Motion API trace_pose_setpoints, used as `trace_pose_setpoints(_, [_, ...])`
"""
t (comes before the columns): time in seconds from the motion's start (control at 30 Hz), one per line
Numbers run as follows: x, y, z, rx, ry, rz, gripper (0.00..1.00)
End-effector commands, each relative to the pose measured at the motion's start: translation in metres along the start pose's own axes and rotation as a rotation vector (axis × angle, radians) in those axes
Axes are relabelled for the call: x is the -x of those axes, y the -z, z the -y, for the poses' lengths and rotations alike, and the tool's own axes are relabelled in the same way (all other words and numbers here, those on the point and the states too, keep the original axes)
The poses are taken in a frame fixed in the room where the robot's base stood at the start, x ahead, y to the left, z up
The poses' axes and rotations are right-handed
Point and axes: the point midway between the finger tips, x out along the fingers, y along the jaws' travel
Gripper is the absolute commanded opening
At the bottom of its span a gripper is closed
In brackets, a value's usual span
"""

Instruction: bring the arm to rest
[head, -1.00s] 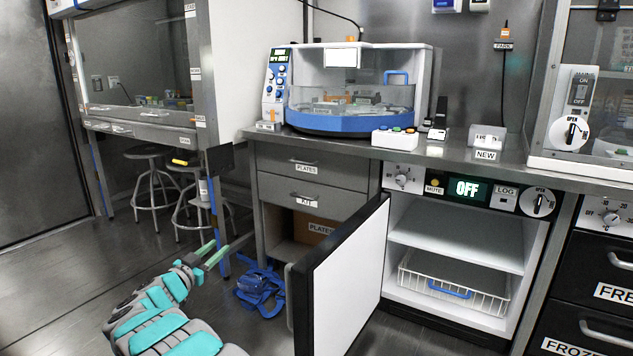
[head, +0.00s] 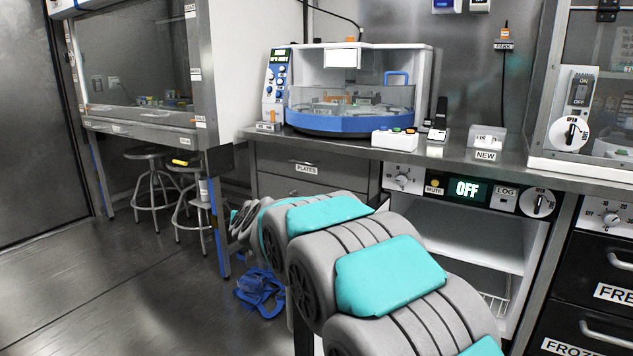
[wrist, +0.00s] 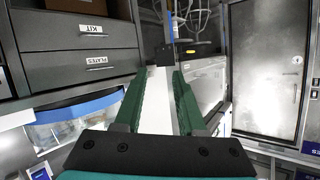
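My arm (head: 390,275), grey with teal pads, reaches from the lower right of the head view towards the middle left, at about the height of the drawers. My gripper is hidden behind the arm there. In the wrist view my gripper (wrist: 160,82) shows two green fingers standing apart, with nothing seen held between them. A white panel shows behind the gap. The wrist picture is turned roughly upside down, with the KIT drawer (wrist: 75,33) and the PLATES drawer (wrist: 85,65) at its left.
My arm covers most of the open cabinet door and part of the white cabinet (head: 455,240) under the counter (head: 350,152). A blue strap bundle (head: 260,292) lies on the floor. Stools (head: 150,185) stand under the hood at left. The left floor (head: 110,290) is clear.

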Motion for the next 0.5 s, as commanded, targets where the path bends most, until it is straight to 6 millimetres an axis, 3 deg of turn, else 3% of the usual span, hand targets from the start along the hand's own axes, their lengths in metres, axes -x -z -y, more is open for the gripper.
trace_pose_setpoints(0.27, [0.084,-0.043,-0.043,0.011,0.038,0.251,0.39])
trace_pose_setpoints(0.5, [0.173,-0.104,-0.083,0.003,0.020,0.502,0.39])
